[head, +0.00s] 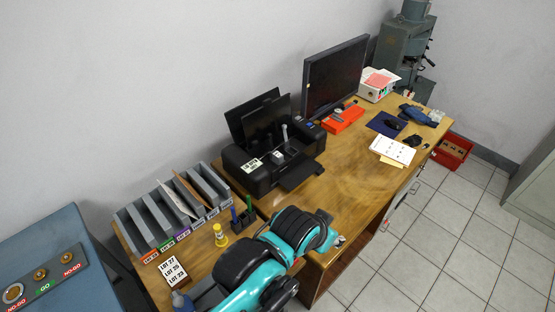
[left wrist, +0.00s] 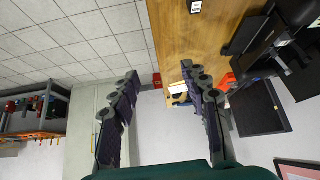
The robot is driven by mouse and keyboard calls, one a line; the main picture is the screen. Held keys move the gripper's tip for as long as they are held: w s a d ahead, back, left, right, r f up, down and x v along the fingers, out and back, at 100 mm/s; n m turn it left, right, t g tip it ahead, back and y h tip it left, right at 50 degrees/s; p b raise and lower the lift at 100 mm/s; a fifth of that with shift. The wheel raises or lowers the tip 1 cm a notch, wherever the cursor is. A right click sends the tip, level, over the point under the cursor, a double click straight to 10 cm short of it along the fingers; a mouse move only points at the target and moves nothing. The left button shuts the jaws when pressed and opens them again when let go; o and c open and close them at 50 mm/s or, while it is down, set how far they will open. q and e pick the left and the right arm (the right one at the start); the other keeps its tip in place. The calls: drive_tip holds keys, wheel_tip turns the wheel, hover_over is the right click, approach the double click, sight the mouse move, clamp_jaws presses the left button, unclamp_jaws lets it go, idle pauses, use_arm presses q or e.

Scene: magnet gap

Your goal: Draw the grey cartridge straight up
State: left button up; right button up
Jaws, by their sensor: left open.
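The black printer (head: 262,168) stands on the wooden desk with its lid raised. A light grey upright piece (head: 285,133) shows in its open bay, with a small pale block (head: 277,156) in front of it; I cannot tell for sure which is the grey cartridge. In the left wrist view part of the printer (left wrist: 268,38) shows at the upper right. My left gripper (left wrist: 159,75) is open, its two dark fingers wide apart with nothing between them. It is apart from the printer. In the head view my teal arm hides part of the desk front. My right gripper is not in view.
A monitor (head: 335,75) and an orange box (head: 343,119) stand right of the printer. Bare desk (head: 343,165) lies right of the printer.

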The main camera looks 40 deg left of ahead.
use_arm(q)
drive_tip(key=shift+c, duration=0.3)
drive_tip(key=w+a+r+n+g+p, duration=0.2)
drive_tip(key=w+a+r+n, duration=0.2)
drive_tip(key=w+a+r, duration=0.4)
drive_tip(key=n+g+p, duration=0.4)
drive_tip(key=n+g, duration=0.1)
drive_tip(key=n, duration=0.8)
hover_over(278, 154)
wheel_tip(278, 154, down, 16)
wheel_tip(278, 154, down, 10)
drive_tip(key=b, duration=0.5)
drive_tip(key=shift+s+r+b, duration=0.1)
drive_tip(key=shift+r+b, duration=0.15)
drive_tip(key=shift+b, duration=0.05)
